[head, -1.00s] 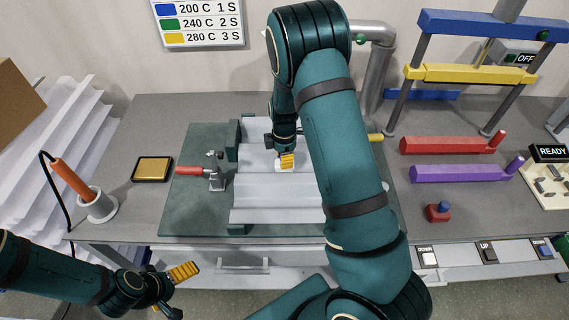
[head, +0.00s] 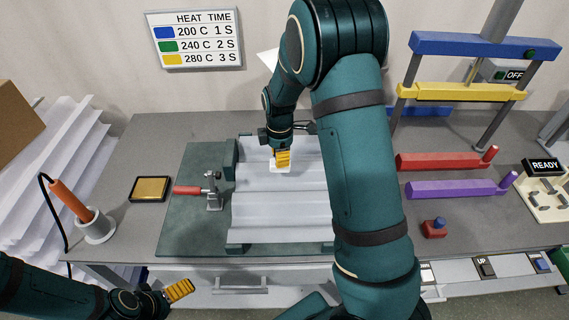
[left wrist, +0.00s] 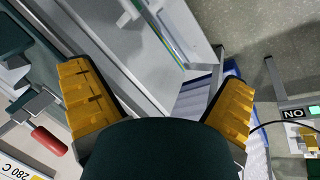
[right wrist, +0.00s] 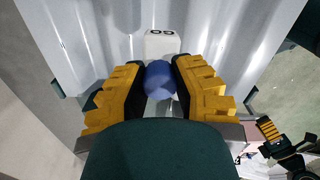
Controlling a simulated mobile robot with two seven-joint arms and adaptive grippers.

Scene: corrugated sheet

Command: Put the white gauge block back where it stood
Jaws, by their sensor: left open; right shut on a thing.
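The white gauge block (head: 280,168) is over the far part of the pale corrugated sheet (head: 285,205). In the right wrist view the block (right wrist: 160,43) shows dark marks on its top and a round blue knob (right wrist: 160,80). My right gripper (head: 282,158) is shut on the block by this knob, one yellow finger on each side. I cannot tell whether the block touches the sheet. My left gripper (left wrist: 157,78) is open and empty; in the head view it (head: 180,290) hangs low at the front left, away from the block.
The sheet lies on a green plate (head: 185,235) with a red-handled clamp (head: 213,190) at its left. A yellow pad (head: 150,189) and a holder with an orange-handled tool (head: 95,228) stand further left. Red (head: 445,161) and purple (head: 455,188) bars lie at the right, partly bounding free bench.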

